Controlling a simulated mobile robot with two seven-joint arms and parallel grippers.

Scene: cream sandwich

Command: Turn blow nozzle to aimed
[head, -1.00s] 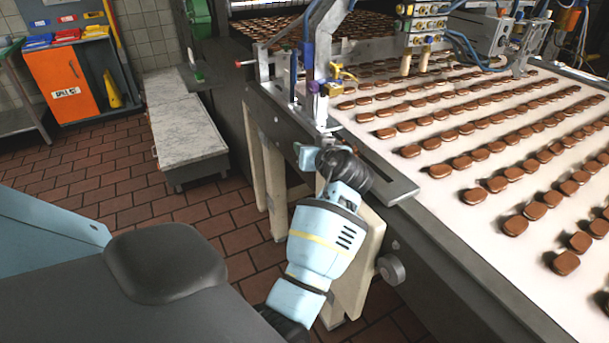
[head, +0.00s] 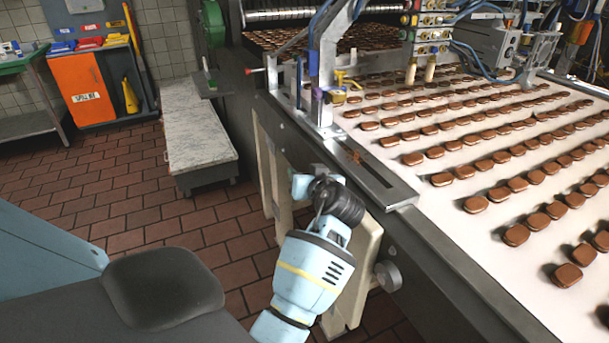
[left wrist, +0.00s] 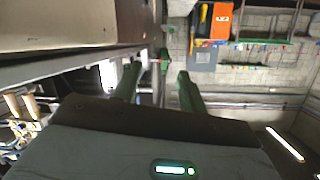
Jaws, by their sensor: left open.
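A small yellow fitting (head: 345,80), which may be the blow nozzle, sits by the metal post at the conveyor's near side in the head view. It is too small to tell which way it points. My left arm's light blue and black wrist is in the lower middle of the head view, beside the conveyor's near edge and well below the fitting. Its fingers cannot be made out there. In the left wrist view, my left gripper (left wrist: 160,87) shows two green fingers apart, with nothing seen between them. My right gripper is not in view.
The conveyor belt (head: 450,229) carries many brown pieces in rows. A metal post (head: 326,65) and bracket stand on its near edge. A round knob (head: 388,276) is on its side. A marble-topped bench (head: 197,132) and orange spill-kit cabinet (head: 84,88) stand at left; tiled floor between is clear.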

